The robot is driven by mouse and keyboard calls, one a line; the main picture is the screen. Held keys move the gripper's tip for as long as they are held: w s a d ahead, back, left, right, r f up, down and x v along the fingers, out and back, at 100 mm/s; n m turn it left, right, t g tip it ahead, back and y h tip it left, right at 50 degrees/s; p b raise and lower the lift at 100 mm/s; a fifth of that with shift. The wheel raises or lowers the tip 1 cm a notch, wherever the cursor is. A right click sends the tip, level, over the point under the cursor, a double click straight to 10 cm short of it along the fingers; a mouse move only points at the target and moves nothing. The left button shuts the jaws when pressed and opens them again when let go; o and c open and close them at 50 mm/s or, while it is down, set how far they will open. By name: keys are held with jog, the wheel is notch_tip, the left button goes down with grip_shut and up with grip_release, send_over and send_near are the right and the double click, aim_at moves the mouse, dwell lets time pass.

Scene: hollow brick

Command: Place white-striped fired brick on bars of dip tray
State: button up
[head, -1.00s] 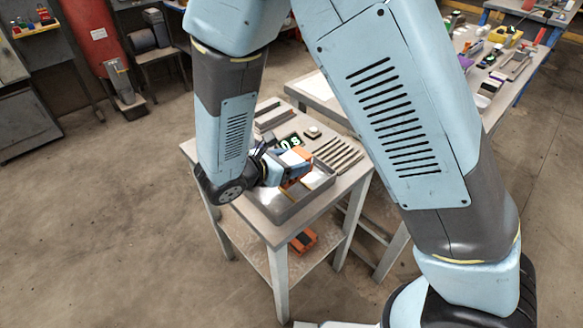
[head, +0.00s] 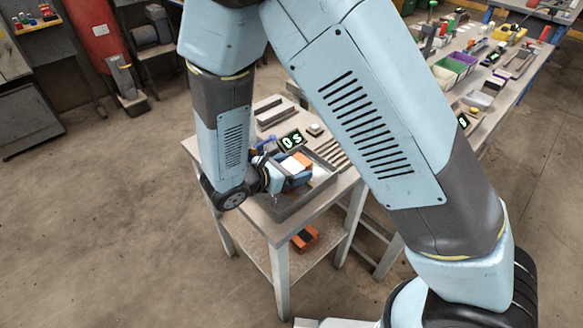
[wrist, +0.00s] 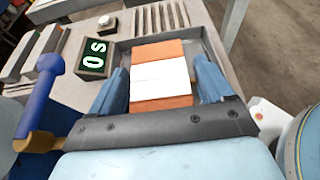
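The white-striped fired brick (wrist: 160,79) is orange with a broad white band. It sits within the walls of the grey dip tray (wrist: 206,37), and it also shows in the head view (head: 302,159). My gripper (wrist: 162,72) is over the tray with one blue finger on each side of the brick. A narrow gap shows beside the brick, clearest at the right finger, so the fingers look open around it. The bars under the brick are hidden, so I cannot tell how it rests on them. In the head view my gripper (head: 288,170) partly covers the tray (head: 287,211).
A timer (wrist: 94,58) reading 0 s and a round white button (wrist: 106,21) stand beside the tray. A blue-handled tool (wrist: 40,92) is close on the left. Grey blocks (head: 271,111) lie behind. An orange item (head: 305,238) is on the lower shelf.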

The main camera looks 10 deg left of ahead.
jog(key=shift+o, duration=0.5)
jog(key=shift+s+a+r, duration=0.15)
jog(key=shift+s+a, duration=0.05)
jog(key=v, duration=1.1)
jog(key=shift+s+r, duration=0.2)
jog(key=shift+s, duration=0.1)
